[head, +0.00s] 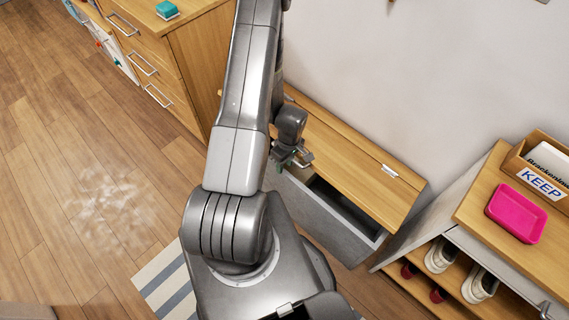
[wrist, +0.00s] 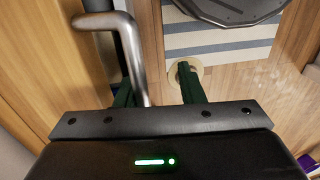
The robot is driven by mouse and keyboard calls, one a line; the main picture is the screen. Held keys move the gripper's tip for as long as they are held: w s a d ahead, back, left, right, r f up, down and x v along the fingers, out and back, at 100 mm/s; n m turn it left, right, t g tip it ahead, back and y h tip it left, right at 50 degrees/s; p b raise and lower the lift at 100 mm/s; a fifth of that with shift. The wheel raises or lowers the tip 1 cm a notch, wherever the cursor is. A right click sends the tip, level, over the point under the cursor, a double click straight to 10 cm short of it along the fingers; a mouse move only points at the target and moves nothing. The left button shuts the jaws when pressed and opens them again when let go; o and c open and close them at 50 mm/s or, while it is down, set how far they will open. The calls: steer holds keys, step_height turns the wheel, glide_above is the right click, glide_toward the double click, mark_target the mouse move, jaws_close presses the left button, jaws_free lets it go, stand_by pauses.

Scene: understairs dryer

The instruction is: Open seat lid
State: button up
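The seat lid (head: 345,160) is the wooden top of a low grey bench (head: 325,218) against the wall. My gripper (head: 292,157) is at the lid's front left part, partly hidden by my arm. In the wrist view, a bent metal handle (wrist: 130,55) reaches down between my gripper's two dark green fingers (wrist: 158,92), close to the left one. A clear gap separates it from the right finger. The handle's contact with the left finger is unclear.
A wooden drawer cabinet (head: 185,55) stands at the upper left. A shelf with shoes (head: 440,255), a pink tray (head: 515,212) and a KEEP box (head: 540,180) stands at the right. A striped mat (head: 165,280) lies by my base.

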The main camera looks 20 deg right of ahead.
steer(key=w+d+r+p, duration=0.1)
steer(key=d+r+p, duration=0.1)
steer(key=r, duration=0.5)
steer(key=d+r+p, duration=0.2)
steer(key=r+p, duration=0.2)
steer(key=r, duration=0.3)
steer(key=shift+w+d+r, duration=0.2)
steer(key=shift+w, duration=0.2)
stand_by(0.5)
steer(key=shift+f+b, duration=0.15)
steer(key=shift+b, duration=0.25)
